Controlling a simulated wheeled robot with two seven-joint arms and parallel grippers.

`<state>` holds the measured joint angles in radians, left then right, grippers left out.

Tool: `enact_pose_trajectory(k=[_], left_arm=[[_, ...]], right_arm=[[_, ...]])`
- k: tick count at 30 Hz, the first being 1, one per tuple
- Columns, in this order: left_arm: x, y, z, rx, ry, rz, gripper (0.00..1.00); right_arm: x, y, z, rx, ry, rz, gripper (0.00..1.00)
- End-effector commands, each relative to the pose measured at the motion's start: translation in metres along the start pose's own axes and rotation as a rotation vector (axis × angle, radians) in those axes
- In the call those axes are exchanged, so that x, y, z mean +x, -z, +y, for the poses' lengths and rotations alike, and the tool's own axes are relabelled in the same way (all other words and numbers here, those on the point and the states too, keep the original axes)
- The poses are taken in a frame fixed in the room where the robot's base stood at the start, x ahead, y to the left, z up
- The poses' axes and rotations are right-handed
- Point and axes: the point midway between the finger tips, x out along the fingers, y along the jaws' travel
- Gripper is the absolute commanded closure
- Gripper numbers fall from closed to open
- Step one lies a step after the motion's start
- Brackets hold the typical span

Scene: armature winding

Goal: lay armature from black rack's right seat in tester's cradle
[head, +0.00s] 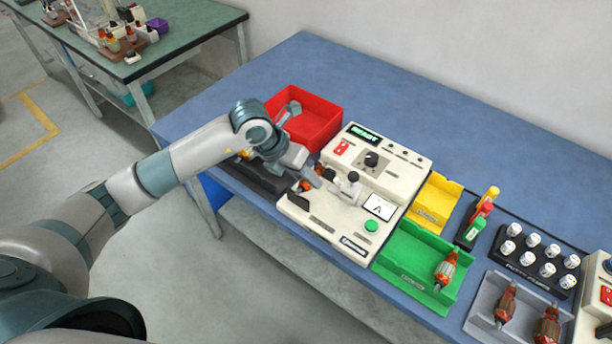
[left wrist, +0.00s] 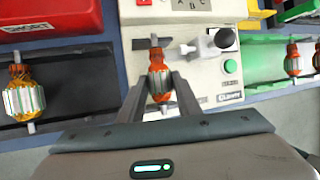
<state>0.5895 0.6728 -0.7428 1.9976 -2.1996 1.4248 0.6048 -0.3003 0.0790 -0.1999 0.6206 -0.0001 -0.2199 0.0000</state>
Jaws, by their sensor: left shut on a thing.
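My left gripper (head: 308,178) is over the left part of the cream tester (head: 330,218). It is shut on an armature (left wrist: 159,84) with orange windings, which stands out between the two fingers in the left wrist view, its shaft running up and down the picture. The cradle is mostly hidden by the gripper and armature, so I cannot tell whether the armature touches it. The black rack (head: 262,178) is left of the tester, partly behind my arm. In the left wrist view another armature (left wrist: 22,95) lies at the rack's left; the rack's right part looks empty.
A red bin (head: 322,108) stands behind the rack. A green tray (head: 405,262) with an armature, a yellow bin (head: 437,200) and a grey tray (head: 480,318) with armatures are to the right. A grey-black post with a knob (head: 352,178) rises from the tester beside the gripper.

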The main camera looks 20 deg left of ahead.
Motion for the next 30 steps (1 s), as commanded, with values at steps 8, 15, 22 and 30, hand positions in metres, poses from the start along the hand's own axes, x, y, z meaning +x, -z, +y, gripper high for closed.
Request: enact_pose_trajectory(k=[8,15,22,30], left_arm=[[0.0002,-0.0002,0.0001,0.000,0.000,-0.001,0.97],[0.0023,0.0007,0.0007,0.000,0.000,-0.001,0.97],[0.0042,0.0014,0.0013,0.000,0.000,-0.001,0.97],[0.0065,0.0024,0.0020,0.000,0.000,-0.001,0.97]], right_arm=[[0.0006,-0.0003,0.0001,0.000,0.000,0.000,0.69],[0.0031,-0.0007,0.0003,-0.001,0.000,-0.001,0.69],[0.0053,-0.0011,0.0009,-0.001,-0.001,-0.001,0.69],[0.0080,-0.0015,0.0012,-0.001,-0.001,-0.001,0.69]])
